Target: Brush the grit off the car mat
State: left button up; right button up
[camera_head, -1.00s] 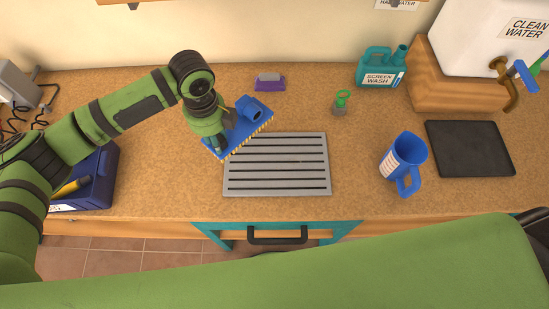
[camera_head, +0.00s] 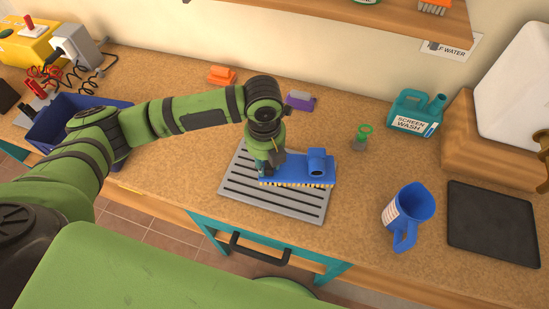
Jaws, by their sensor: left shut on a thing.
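My left gripper (camera_head: 270,168) points down, shut on a wide blue brush (camera_head: 296,172) with pale yellow bristles and a round blue socket on top. The brush is level, bristles down, over the upper right part of a grey rectangular slab (camera_head: 240,196) with dark lengthwise grooves. I cannot tell whether the bristles touch it. A plain black rectangular mat or tray (camera_head: 493,230) lies flat at the right. I cannot tell for sure which of the two is the car mat. No grit shows at this size. My right gripper is not in view.
A blue jug (camera_head: 407,215) stands between slab and black rectangle. Behind are a screen wash can (camera_head: 416,113), a small green-handled item (camera_head: 362,137), a purple brush (camera_head: 300,100) and an orange brush (camera_head: 222,75). A blue bin (camera_head: 75,122) is left. A shelf (camera_head: 350,12) hangs above.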

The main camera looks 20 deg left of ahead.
pick_arm(q)
jog(key=shift+a, duration=0.7)
jog(key=shift+d, duration=0.1)
jog(key=shift+d+r+p, duration=0.1)
jog(key=shift+d+p, duration=0.05)
jog(key=shift+p, duration=0.2)
jog(key=shift+f+b, duration=0.7)
jog(key=shift+f, duration=0.85)
jog(key=shift+f+b, duration=0.3)
jog(key=shift+f, duration=0.5)
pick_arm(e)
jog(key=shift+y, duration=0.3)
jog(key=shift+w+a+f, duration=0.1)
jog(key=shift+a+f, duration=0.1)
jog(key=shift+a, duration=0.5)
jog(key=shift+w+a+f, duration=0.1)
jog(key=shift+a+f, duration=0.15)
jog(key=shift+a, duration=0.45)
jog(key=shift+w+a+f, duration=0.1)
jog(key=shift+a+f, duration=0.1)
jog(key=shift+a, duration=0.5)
pick_arm(q)
jog(key=shift+f, duration=0.1)
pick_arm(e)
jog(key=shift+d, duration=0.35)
pick_arm(q)
jog(key=shift+f+b, duration=0.4)
jog(key=shift+f, duration=0.3)
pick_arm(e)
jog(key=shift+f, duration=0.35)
